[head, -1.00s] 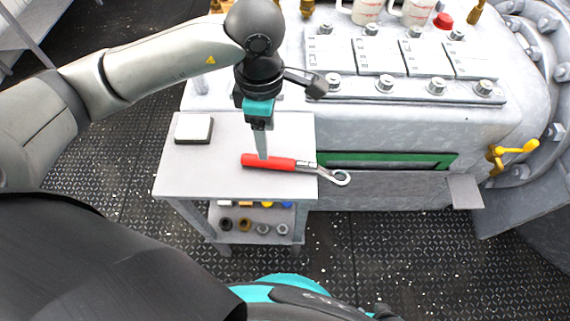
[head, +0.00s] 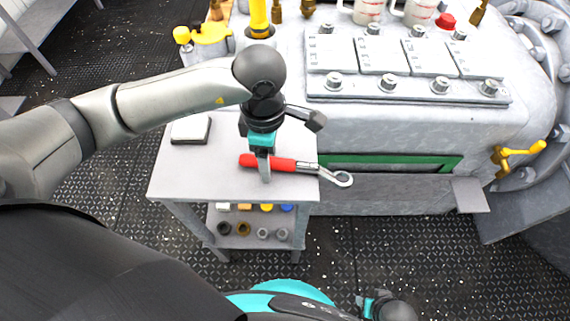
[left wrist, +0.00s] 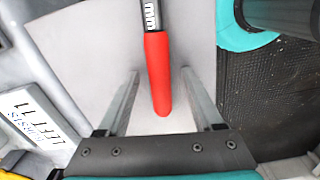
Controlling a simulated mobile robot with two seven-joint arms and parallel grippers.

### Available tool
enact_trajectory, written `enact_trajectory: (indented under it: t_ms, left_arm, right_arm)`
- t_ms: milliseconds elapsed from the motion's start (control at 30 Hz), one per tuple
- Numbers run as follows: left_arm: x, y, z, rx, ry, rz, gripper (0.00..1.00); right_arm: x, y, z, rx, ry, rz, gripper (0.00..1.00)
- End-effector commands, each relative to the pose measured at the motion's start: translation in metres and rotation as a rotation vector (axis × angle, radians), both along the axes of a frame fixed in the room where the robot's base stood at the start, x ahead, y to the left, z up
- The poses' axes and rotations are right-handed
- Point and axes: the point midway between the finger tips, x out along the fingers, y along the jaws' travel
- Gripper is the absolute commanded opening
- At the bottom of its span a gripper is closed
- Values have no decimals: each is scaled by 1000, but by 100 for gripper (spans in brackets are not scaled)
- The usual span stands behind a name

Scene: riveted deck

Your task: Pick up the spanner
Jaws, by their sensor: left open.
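The spanner (head: 283,164) lies on the top of a small grey table. Its red handle points left, and its metal ring end sticks out past the table's right edge. My left gripper (head: 265,178) is open, pointing down over the red handle. In the left wrist view the spanner's red handle (left wrist: 158,75) runs between the two open fingers of my left gripper (left wrist: 160,78), with a gap on each side. My right gripper (head: 374,303) shows only partly at the bottom edge of the head view; its fingers cannot be made out.
The table (head: 180,175) also bears a small white-topped block (head: 190,129) at the back left. Its lower shelf (head: 240,240) holds several small parts. A grey machine (head: 420,118) with a green-edged slot stands close on the right. Yellow valves stand behind the table.

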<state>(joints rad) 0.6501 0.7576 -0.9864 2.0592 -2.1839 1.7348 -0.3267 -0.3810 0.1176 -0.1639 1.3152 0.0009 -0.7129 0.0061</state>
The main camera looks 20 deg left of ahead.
Motion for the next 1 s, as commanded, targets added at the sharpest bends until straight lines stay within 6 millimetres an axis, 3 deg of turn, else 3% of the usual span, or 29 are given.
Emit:
enact_trajectory:
  t_ms: [233, 800, 1000]
  left_arm:
    - [0, 0, 0, 0, 0, 0, 65]
    - [0, 0, 0, -1, -1, 0, 1]
    - [0, 0, 0, -1, -1, 0, 0]
  right_arm:
    - [0, 0, 0, 0, 1, 0, 62]
    - [0, 0, 0, 0, 0, -1, 62]
    - [0, 0, 0, 0, 0, -1, 62]
